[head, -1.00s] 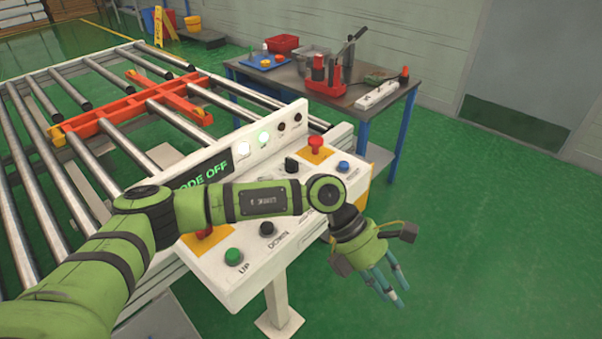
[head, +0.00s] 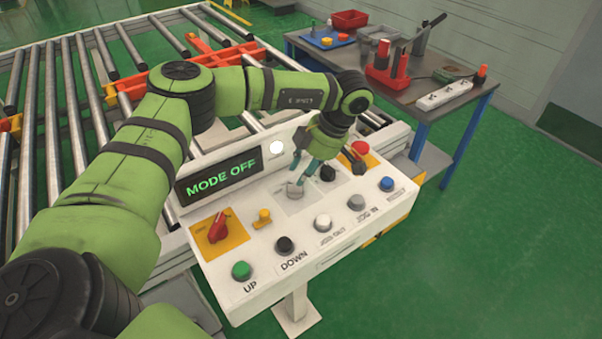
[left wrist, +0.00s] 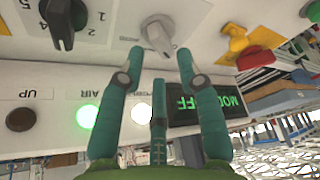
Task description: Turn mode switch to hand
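The white control panel (head: 258,290) has a display (head: 219,175) reading MODE OFF in green. A grey knob (head: 294,188), likely the mode switch, sits right of the display on a pale label plate; it also shows in the left wrist view (left wrist: 158,35). My left gripper (head: 304,170) is over the panel with its teal fingers pointing down at this knob. In the left wrist view its fingers (left wrist: 158,65) are spread open, with the knob just beyond the gap between the tips. Contact cannot be told. The knob's label is unreadable. My right gripper is out of view.
A black numbered knob (head: 327,173) stands close right of the grey one. A red switch (head: 218,226), a yellow knob (head: 262,218), a red emergency button (head: 360,149) and several push buttons surround it. A roller conveyor (head: 60,110) and a tool table (head: 440,70) lie behind.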

